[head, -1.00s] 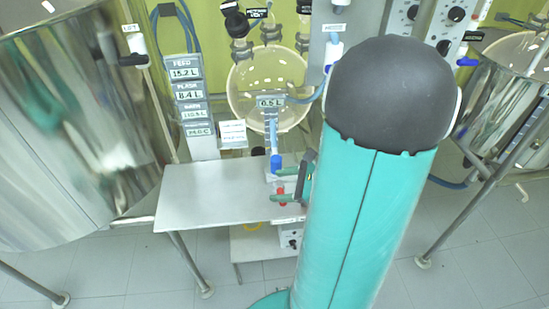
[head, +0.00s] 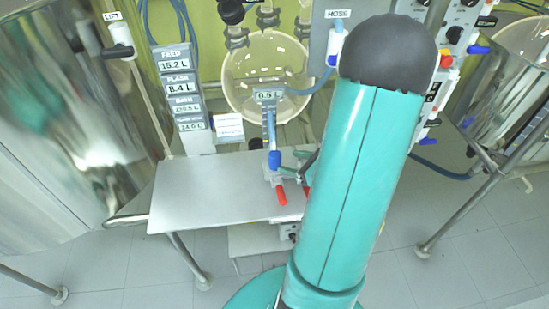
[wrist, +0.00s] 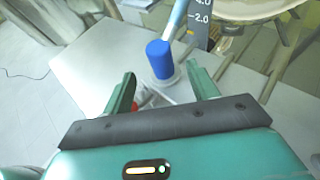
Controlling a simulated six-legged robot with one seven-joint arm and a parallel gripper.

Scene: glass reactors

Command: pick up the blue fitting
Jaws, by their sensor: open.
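The blue fitting (head: 274,160) is a short upright cylinder at the lower end of a clear graduated tube (head: 270,125), above the metal table. In the wrist view the blue fitting (wrist: 160,60) is ahead of my gripper (wrist: 161,76), roughly centred between the spread fingertips. My gripper is open, with nothing held. I cannot tell whether the fingertips flank the fitting or stop short of it. In the head view my arm hides most of the gripper; only green finger parts show just right of the fitting.
A red handle (head: 281,194) sits below the fitting, close to the fingers. The metal table (head: 205,190) is bare on its left. A round glass vessel (head: 240,85) stands behind, a display column (head: 181,100) behind left, and a large steel vessel (head: 65,130) far left.

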